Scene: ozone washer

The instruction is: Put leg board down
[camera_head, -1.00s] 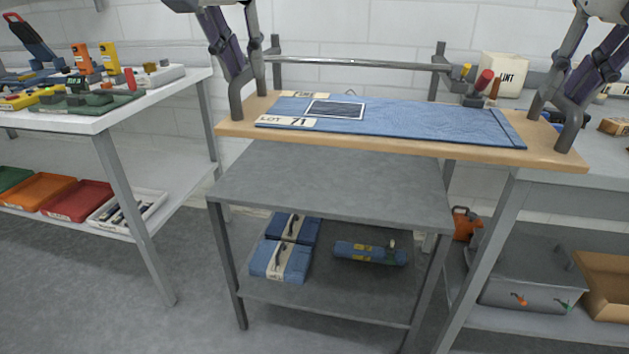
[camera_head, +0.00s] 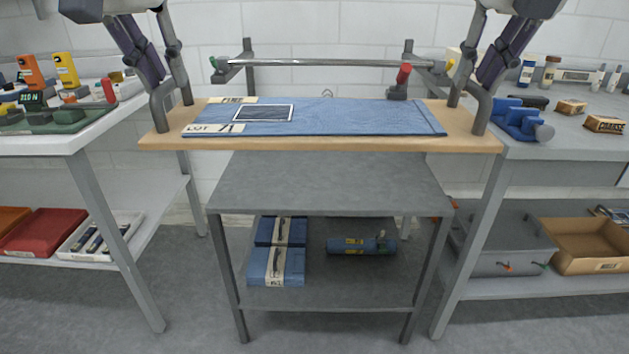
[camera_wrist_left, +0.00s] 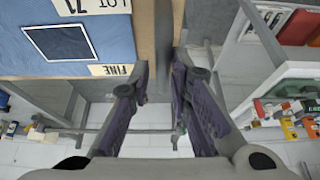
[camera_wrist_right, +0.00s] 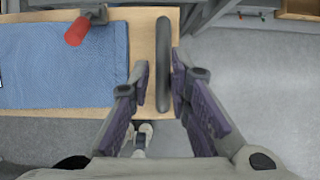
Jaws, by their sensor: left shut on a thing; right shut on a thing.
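The leg board (camera_head: 320,145) is a long wooden board topped with blue cloth, held roughly level above a grey two-shelf stand (camera_head: 325,187). A clear gap shows under it at the front. My left gripper (camera_head: 172,113) is shut on the grey handle at the board's left end, and this handle fills the jaws in the left wrist view (camera_wrist_left: 164,40). My right gripper (camera_head: 472,108) is shut on the handle at the right end, also seen in the right wrist view (camera_wrist_right: 163,65). The stand's top is bare; its back part is hidden by the board.
A metal bar (camera_head: 325,63) with end brackets runs behind the board. A white bench (camera_head: 75,140) stands left and a grey bench (camera_head: 570,140) right, both with items on top. Blue packs (camera_head: 276,266) and a blue roll (camera_head: 360,244) lie on the stand's lower shelf.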

